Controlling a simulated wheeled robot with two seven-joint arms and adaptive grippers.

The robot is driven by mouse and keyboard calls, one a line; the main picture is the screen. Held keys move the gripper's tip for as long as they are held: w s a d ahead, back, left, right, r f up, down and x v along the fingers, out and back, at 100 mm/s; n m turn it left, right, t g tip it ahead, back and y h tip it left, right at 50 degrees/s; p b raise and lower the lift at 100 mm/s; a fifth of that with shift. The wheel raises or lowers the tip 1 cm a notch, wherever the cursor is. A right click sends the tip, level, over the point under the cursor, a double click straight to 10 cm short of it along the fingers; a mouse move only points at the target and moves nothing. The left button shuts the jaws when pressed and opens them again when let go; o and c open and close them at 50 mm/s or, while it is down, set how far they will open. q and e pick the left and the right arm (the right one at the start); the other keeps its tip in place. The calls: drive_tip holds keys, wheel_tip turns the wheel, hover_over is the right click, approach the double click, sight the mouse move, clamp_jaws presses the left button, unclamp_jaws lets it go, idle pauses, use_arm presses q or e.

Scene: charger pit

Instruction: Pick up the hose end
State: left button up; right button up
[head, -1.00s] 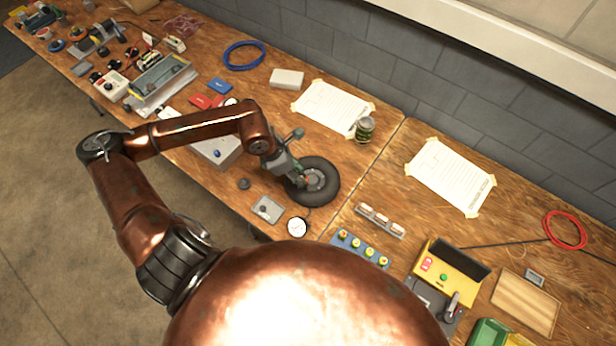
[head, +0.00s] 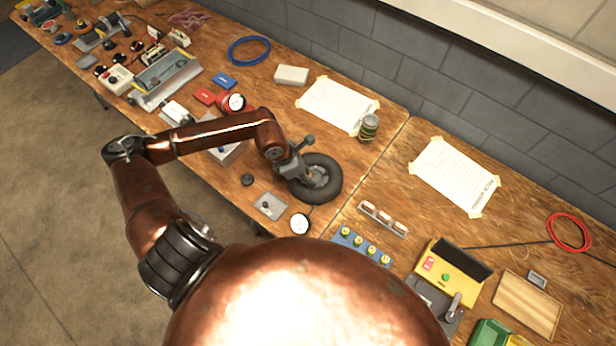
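My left gripper (head: 312,178) is over the black tyre (head: 331,194), which lies flat on the wooden bench. Its fingers are small and dark against the tyre's hub, so I cannot tell whether they are open or shut, or touching. I cannot pick out a hose end near them; the gripper and tyre may hide it. A round white gauge (head: 300,223) lies just below the tyre. A blue coil (head: 249,51) lies at the back of the bench; I cannot tell if it is a hose. My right gripper is not in view.
A can (head: 368,127) stands behind the tyre. A grey plate (head: 269,206) lies left of the gauge. A blue strip with several knobs (head: 360,246) and a yellow box (head: 450,270) are to the right. The bench between tyre and can is clear.

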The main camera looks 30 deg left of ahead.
use_arm(q)
clamp_jaws()
drive_tip(key=shift+r, duration=0.15)
drive_tip(key=shift+r, duration=0.6)
drive_tip(key=s+a+r+p, duration=0.7)
drive_tip(key=s+a+r, duration=0.2)
drive_tip(key=s+r, duration=0.1)
drive_tip(key=shift+a+r+p, duration=0.3)
drive_tip(key=shift+r, duration=0.5)
drive_tip(key=shift+s, duration=0.1)
